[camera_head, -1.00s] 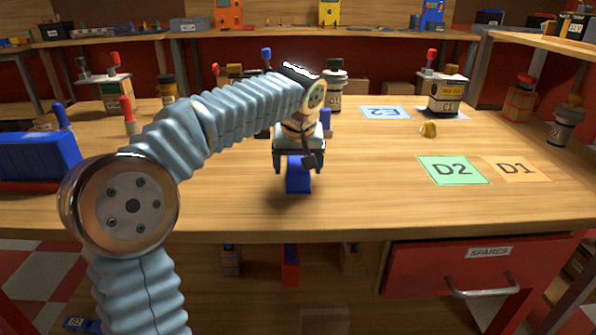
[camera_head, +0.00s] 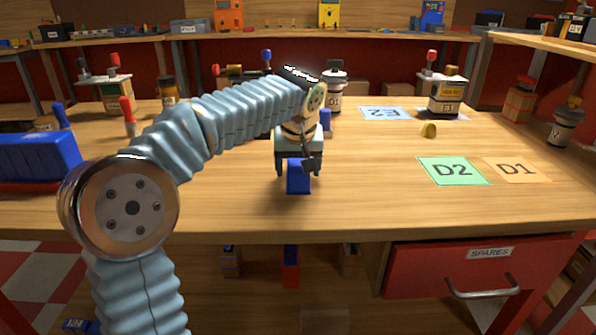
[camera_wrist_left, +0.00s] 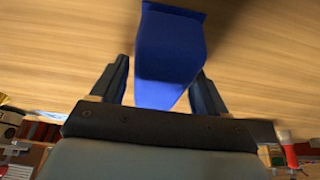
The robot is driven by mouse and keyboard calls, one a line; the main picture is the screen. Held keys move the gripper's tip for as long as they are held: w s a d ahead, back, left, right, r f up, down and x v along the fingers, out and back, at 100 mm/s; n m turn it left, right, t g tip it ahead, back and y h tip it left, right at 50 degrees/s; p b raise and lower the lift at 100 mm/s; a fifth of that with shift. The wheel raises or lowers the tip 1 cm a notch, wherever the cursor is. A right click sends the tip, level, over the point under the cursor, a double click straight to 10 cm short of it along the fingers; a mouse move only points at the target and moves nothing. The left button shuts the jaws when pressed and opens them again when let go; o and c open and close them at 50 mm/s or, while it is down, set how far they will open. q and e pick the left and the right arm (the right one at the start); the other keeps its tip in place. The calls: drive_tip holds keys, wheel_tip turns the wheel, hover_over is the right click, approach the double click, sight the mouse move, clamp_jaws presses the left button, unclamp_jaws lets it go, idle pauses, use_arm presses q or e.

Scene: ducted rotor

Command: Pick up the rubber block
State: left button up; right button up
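A blue block (camera_head: 298,180), which I take to be the rubber block, is on the wooden table near its front edge, below my left gripper. My left gripper (camera_head: 297,170) points down over it with its fingers open. In the left wrist view the blue block (camera_wrist_left: 170,55) reaches between the two dark fingers of the left gripper (camera_wrist_left: 160,85). A gap shows between the block and the left-hand finger; the other finger is very close to the block, and I cannot tell if it touches. My right gripper is not in view.
A blue bin (camera_head: 38,158) is at the table's left. A green D2 card (camera_head: 452,171) and an orange D1 card (camera_head: 516,169) lie at the right, with a small yellow piece (camera_head: 428,130) behind. Bottles and stands line the back. The front right table top is clear.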

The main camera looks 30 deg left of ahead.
use_arm(q)
drive_tip(key=c, duration=1)
drive_tip(key=shift+r, duration=0.1)
